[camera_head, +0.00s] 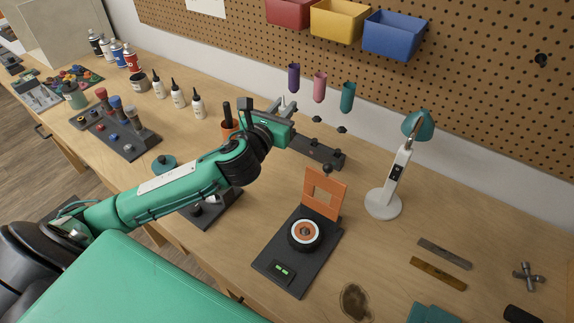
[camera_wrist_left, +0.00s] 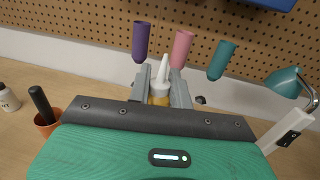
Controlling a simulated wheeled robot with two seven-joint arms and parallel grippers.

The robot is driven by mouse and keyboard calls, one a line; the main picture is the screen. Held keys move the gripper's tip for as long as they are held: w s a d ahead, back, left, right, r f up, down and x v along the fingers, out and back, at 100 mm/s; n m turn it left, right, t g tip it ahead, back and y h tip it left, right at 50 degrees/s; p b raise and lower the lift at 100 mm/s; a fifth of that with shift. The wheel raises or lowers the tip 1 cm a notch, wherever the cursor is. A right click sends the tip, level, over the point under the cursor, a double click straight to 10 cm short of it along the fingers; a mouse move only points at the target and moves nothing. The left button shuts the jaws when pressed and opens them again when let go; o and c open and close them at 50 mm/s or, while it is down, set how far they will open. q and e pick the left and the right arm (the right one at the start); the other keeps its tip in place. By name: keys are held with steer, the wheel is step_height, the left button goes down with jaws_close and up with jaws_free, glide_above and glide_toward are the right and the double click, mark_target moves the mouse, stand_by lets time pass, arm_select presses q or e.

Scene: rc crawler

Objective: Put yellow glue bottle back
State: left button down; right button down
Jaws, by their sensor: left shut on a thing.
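The yellow glue bottle (camera_wrist_left: 160,97) is upright between the fingers of my left gripper (camera_wrist_left: 161,88) in the left wrist view, its white nozzle pointing up. In the head view my left gripper (camera_head: 284,108) is over the back of the bench, in front of the pegboard, with the bottle mostly hidden by it. A purple tapered holder (camera_head: 293,78), a pink one (camera_head: 319,88) and a teal one (camera_head: 347,97) hang at the pegboard's lower edge, just above and beyond the gripper. They also show in the left wrist view. My right gripper is out of view.
A white lamp with a teal head (camera_head: 397,180) stands to the right. An orange cup (camera_head: 229,127) is left of the gripper, with several white bottles (camera_head: 178,96) farther left. Coloured bins (camera_head: 337,20) hang above.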

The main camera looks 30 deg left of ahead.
arm_select(q)
step_height(320, 180, down, 18)
steer(key=shift+s+f+b, duration=0.15)
steer(key=shift+f+b, duration=0.1)
steer(key=shift+b, duration=0.45)
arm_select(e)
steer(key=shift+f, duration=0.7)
arm_select(q)
steer(key=shift+f, duration=0.1)
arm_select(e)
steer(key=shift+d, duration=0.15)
arm_select(q)
steer(key=shift+f, duration=0.1)
steer(key=c, duration=1.3)
jaws_free()
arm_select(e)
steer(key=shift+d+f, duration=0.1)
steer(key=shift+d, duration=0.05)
